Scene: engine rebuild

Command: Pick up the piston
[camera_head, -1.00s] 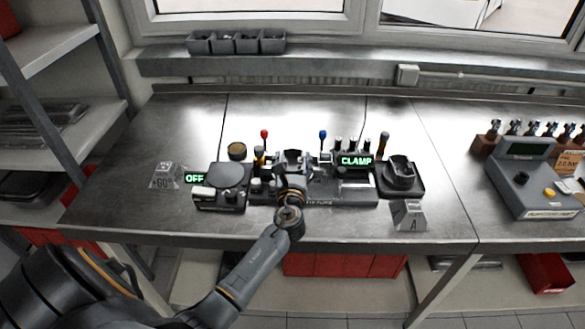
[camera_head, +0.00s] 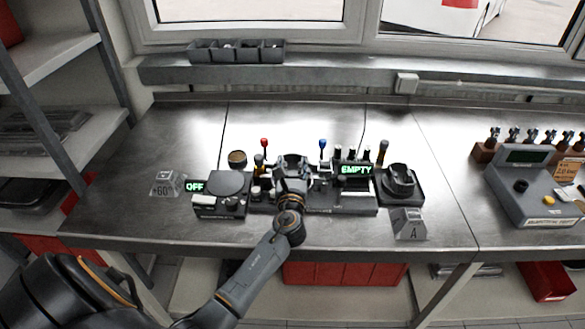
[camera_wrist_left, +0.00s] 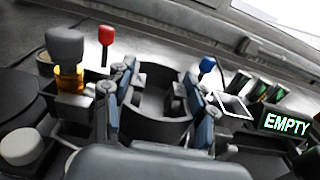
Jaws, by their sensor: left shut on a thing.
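The piston (camera_wrist_left: 158,126) shows in the left wrist view as a dark grey, hollow, rounded part. My left gripper (camera_wrist_left: 156,98) is shut on it, with one blue-grey finger on each side. In the head view the left gripper (camera_head: 292,170) is over the middle of the fixture (camera_head: 345,208) on the bench. The fixture's display (camera_head: 356,169) reads EMPTY in green. The gripper hides part of the fixture and most of the piston there. My right gripper is not in view.
A unit with a round plate (camera_head: 228,183) and an OFF display stands left of the fixture. A black holder (camera_head: 400,182) stands at its right, behind a sign marked A (camera_head: 409,225). Red- and blue-topped levers rise close behind the gripper. The bench's left rear is clear.

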